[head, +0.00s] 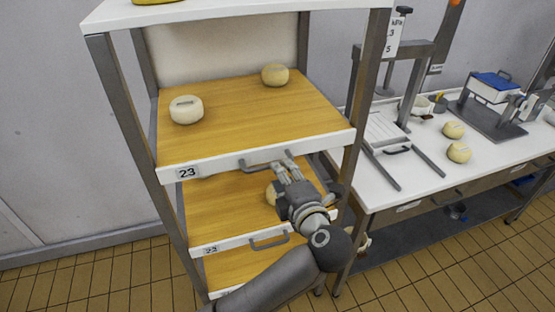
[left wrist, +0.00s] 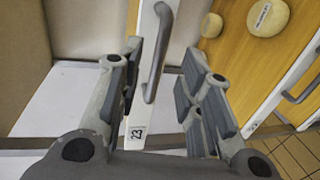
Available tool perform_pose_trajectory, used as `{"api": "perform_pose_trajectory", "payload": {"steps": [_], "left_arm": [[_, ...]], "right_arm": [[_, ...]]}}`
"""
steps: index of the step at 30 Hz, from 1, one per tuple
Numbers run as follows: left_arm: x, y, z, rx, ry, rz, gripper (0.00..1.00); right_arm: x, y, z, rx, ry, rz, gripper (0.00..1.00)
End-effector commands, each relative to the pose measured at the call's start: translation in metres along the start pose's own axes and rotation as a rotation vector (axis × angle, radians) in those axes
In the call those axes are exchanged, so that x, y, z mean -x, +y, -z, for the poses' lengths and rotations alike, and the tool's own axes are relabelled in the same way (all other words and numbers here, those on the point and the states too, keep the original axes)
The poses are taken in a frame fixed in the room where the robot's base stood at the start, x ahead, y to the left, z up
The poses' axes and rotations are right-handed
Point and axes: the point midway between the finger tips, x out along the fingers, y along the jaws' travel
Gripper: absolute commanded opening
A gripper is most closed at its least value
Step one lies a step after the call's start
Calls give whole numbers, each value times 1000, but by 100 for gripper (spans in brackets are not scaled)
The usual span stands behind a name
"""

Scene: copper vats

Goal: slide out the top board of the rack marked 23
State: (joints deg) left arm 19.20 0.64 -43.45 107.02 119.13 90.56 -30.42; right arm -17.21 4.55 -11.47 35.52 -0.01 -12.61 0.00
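The rack (head: 128,115) has several wooden boards with white fronts. The top board marked 23 (head: 235,105) carries two pale round cheeses, one at its left (head: 186,110) and one at its back (head: 275,75). Its label (head: 187,173) is at the front left, and its grey handle (head: 262,163) is near the front middle. My left gripper (head: 288,168) is at the handle's right end in the head view. In the left wrist view its fingers (left wrist: 165,85) are apart, with the handle (left wrist: 160,50) showing between them. Contact cannot be told. My right gripper is not in view.
Lower boards, one with its own handle (head: 270,242), sit beneath; my left arm covers part of them. A white table (head: 425,170) with a press, cheeses and a scale stands close at the right. Tiled floor (head: 100,285) is clear at the left.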

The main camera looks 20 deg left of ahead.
Motion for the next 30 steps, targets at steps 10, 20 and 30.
{"api": "perform_pose_trajectory", "payload": {"steps": [10,20,30], "left_arm": [[-53,2,0,-2,1,-2,34],[-60,0,0,2,0,-1,34],[-60,0,0,1,0,-1,0]], "right_arm": [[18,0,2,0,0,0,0],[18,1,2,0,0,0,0],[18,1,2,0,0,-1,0]]}}
